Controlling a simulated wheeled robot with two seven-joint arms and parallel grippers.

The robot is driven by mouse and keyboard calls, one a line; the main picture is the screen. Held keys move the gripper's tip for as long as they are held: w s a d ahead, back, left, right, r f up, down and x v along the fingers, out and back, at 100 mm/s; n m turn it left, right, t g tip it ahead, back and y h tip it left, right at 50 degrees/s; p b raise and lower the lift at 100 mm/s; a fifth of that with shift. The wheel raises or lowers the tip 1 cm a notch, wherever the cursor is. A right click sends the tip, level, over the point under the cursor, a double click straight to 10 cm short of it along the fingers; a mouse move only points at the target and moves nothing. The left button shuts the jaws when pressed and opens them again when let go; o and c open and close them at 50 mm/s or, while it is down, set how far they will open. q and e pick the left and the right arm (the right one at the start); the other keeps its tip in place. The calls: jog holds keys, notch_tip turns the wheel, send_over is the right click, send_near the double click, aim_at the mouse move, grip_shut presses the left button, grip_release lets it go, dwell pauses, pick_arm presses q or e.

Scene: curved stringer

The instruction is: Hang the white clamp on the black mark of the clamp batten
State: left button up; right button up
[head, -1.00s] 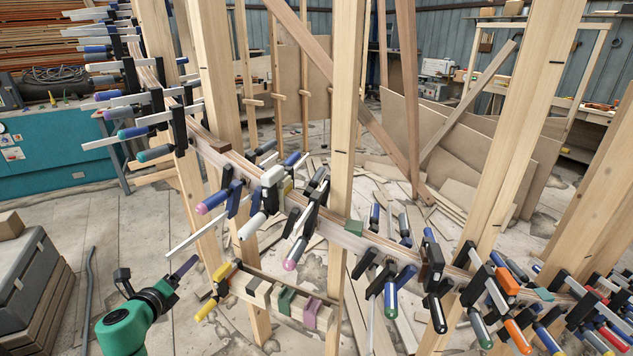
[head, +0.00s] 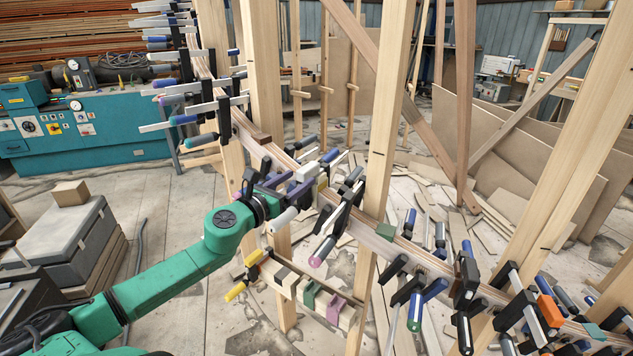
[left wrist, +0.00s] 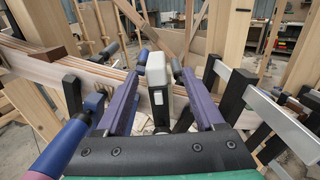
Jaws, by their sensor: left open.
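The white clamp (head: 284,221) sits on the curved stringer (head: 350,222), its white handle hanging down at the front. Its white head shows in the left wrist view (left wrist: 157,76), between the two purple fingers. My left gripper (head: 296,188) is open around this head, with a gap visible on each side. The short lower batten (head: 290,283) crosses below the stringer, carrying a yellow-handled clamp (head: 236,290) at its left end and green (head: 309,295) and purple (head: 335,308) pieces. My right gripper is not in view.
Other clamps crowd the stringer: a pink-ended one (head: 322,250) just right of the white clamp, and several farther right and up the left. An upright post (head: 389,120) stands behind and right. A grey case (head: 55,235) is at left. Open floor lies below the batten.

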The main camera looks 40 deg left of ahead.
aim_at(309, 170)
pick_arm(q)
jog(key=w, duration=0.4)
jog(key=w+a+b, duration=0.1)
jog(key=w, duration=0.1)
jog(key=shift+w+f, duration=0.1)
jog(key=shift+w, duration=0.15)
jog(key=shift+s, duration=0.15)
jog(key=shift+c, duration=1.2)
grip_shut()
